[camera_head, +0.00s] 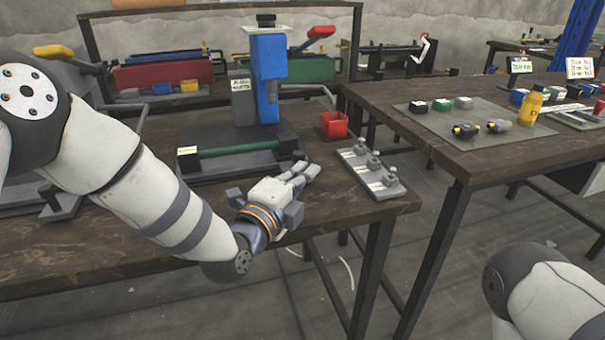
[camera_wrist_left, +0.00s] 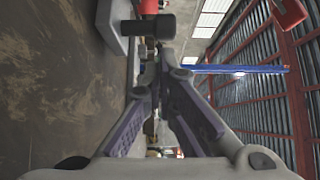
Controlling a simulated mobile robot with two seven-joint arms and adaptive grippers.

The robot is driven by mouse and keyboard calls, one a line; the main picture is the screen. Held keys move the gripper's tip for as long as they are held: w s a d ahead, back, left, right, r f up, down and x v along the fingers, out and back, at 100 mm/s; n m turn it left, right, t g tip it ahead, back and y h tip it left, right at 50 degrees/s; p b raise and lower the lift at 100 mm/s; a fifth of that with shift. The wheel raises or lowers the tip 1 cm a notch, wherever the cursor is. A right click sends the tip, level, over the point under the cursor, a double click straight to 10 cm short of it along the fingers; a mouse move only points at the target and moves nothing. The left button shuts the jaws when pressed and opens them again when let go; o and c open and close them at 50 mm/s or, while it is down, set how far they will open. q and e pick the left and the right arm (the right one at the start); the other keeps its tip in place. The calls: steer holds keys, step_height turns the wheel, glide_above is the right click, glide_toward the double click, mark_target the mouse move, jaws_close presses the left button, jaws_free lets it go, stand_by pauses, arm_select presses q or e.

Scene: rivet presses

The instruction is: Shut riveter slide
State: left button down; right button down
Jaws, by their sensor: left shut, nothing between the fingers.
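The riveter (camera_head: 268,78) is a blue press head on a grey column, standing on the wooden bench. At its foot is a low dark slide base (camera_head: 225,165) with a green bar (camera_head: 235,148) along it and a dark block at the right end. My left gripper (camera_head: 312,170) is shut and empty, just in front of the right end of the slide base. In the left wrist view its fingers (camera_wrist_left: 158,85) point toward a dark round knob (camera_wrist_left: 150,26) beside a grey base edge. I cannot tell whether they touch it. My right gripper is out of view.
A red bin (camera_head: 333,124) stands right of the riveter. A grey plate (camera_head: 372,172) with several small fixtures lies right of my left gripper, near the bench edge.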

mark_target(282, 135)
arm_select(q)
steer(key=shift+w+a, duration=0.1)
steer(key=shift+w, duration=0.2)
steer(key=shift+w, duration=0.1)
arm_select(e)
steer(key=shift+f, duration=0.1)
